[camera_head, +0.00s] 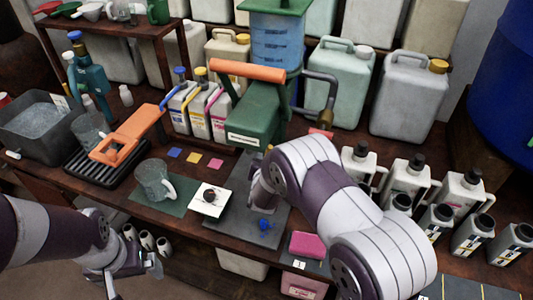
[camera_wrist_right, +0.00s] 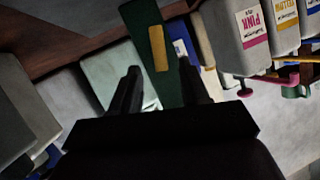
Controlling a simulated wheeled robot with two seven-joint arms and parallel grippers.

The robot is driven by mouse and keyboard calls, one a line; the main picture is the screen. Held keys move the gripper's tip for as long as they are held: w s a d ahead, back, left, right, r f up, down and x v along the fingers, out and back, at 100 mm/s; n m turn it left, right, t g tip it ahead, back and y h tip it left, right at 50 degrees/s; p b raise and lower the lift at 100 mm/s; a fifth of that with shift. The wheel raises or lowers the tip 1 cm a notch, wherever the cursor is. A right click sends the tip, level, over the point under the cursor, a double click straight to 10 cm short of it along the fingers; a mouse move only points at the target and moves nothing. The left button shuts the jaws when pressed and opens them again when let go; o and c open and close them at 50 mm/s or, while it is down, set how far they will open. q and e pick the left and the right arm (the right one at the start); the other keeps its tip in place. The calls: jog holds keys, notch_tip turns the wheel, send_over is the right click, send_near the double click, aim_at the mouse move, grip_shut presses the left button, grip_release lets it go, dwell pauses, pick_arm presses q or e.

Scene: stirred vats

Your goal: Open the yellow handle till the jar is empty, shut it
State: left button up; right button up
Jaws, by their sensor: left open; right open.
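A white container with a yellow cap (camera_head: 201,72) stands between a blue-capped one and a pink one at the back. In the right wrist view a yellow-labelled container (camera_wrist_right: 282,28) is at upper right. A yellow strip (camera_wrist_right: 158,48) lies on a dark green body there; I cannot tell whether it is the yellow handle. A clear glass jug (camera_head: 150,181) stands upright on a green mat (camera_head: 178,208). My left gripper (camera_head: 135,275) is open and empty at lower left. My right gripper (camera_wrist_right: 158,72) is open, its fingers pointing towards the green body; my right arm hides it in the head view.
A green machine (camera_head: 258,112) with an orange bar and a blue-filled vessel (camera_head: 275,42) stands at the back centre. A grey water tub (camera_head: 38,128) is far left. Several dark-capped bottles (camera_head: 408,180) fill the right side.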

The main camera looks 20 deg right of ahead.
jog(key=x, duration=0.5)
jog(key=shift+w+d, duration=0.1)
jog(key=shift+w, duration=0.1)
jog(key=shift+c, duration=0.3)
